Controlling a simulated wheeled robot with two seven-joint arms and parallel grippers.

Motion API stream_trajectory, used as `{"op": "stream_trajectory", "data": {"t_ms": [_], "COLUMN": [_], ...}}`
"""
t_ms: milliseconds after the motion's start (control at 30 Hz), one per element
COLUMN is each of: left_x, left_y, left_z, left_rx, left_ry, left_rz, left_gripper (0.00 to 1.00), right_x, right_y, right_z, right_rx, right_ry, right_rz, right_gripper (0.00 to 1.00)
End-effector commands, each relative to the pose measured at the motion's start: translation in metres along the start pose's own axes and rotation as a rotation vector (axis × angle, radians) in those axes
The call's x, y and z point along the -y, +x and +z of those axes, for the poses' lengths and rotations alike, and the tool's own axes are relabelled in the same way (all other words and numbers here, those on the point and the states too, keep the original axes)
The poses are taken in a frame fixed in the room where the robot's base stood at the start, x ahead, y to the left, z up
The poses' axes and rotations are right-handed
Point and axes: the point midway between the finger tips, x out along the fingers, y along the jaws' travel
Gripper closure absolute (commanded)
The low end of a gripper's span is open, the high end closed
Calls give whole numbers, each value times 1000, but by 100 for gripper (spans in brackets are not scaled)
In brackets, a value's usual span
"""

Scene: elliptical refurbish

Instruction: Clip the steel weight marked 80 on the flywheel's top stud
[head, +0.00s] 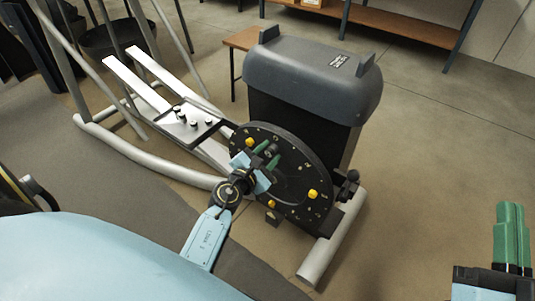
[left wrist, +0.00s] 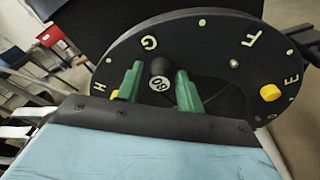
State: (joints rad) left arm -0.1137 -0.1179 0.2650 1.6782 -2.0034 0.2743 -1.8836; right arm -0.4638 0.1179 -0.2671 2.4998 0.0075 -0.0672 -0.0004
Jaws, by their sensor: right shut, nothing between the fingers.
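The black flywheel disc (head: 300,165) carries pale letters and yellow pieces. In the left wrist view, the dark round weight marked 80 (left wrist: 158,82) stands against the flywheel (left wrist: 205,75) below the letter G, its label facing me. My left gripper (head: 266,155) is at the upper part of the disc. Its green fingers (left wrist: 160,90) are on either side of the weight, with narrow gaps visible, so it looks open around it. The stud behind the weight is hidden, so I cannot tell how it is seated. My right gripper (head: 512,236) is shut and empty at the lower right.
A tray (head: 190,131) with several small dark, white-topped pieces lies left of the disc. Yellow pieces (head: 312,194) and a bare silver stud (left wrist: 233,63) are on the disc. The grey machine housing (head: 310,75) stands behind. Floor at the right is clear.

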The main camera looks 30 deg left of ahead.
Motion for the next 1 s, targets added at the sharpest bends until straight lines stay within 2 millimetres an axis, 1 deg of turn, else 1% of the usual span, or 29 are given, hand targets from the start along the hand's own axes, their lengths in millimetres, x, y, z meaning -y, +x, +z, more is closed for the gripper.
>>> {"op": "stream_trajectory", "data": {"t_ms": [33,67,100,333,433,567,633,667,700,800,900,1000], "left_x": [0,0,0,0,0,0,0,0,0,0,0,1], "left_y": [0,0,0,0,0,0,0,-5,-16,-38,-59,-80], "left_z": [0,0,0,0,0,0,0,-1,-2,-1,0,-1], "left_rx": [0,0,0,-1,-1,-1,-1,-3,-5,-3,-3,-3], "left_ry": [0,0,0,0,0,0,0,2,3,4,3,3], "left_rz": [0,0,0,-1,0,0,0,-2,-4,-4,-4,-4], "left_gripper": [56,52,52,52,52,52,52,52,52,52,52,52], "right_x": [0,0,0,0,-1,-3,-5,-6,-8,-10,-13,-13], "right_y": [0,0,0,0,0,-3,-6,-7,-8,-13,-17,-18], "right_z": [0,0,0,0,4,20,33,38,43,56,66,68], "right_rx": [0,0,0,2,21,99,165,196,237,329,390,402], "right_ry": [0,0,0,0,-1,-6,-9,-10,-11,-15,-17,-18], "right_rz": [0,0,0,0,2,7,12,14,17,24,30,30], "right_gripper": [100,100,100,100,100,100,100,100,100,100,100,100]}}
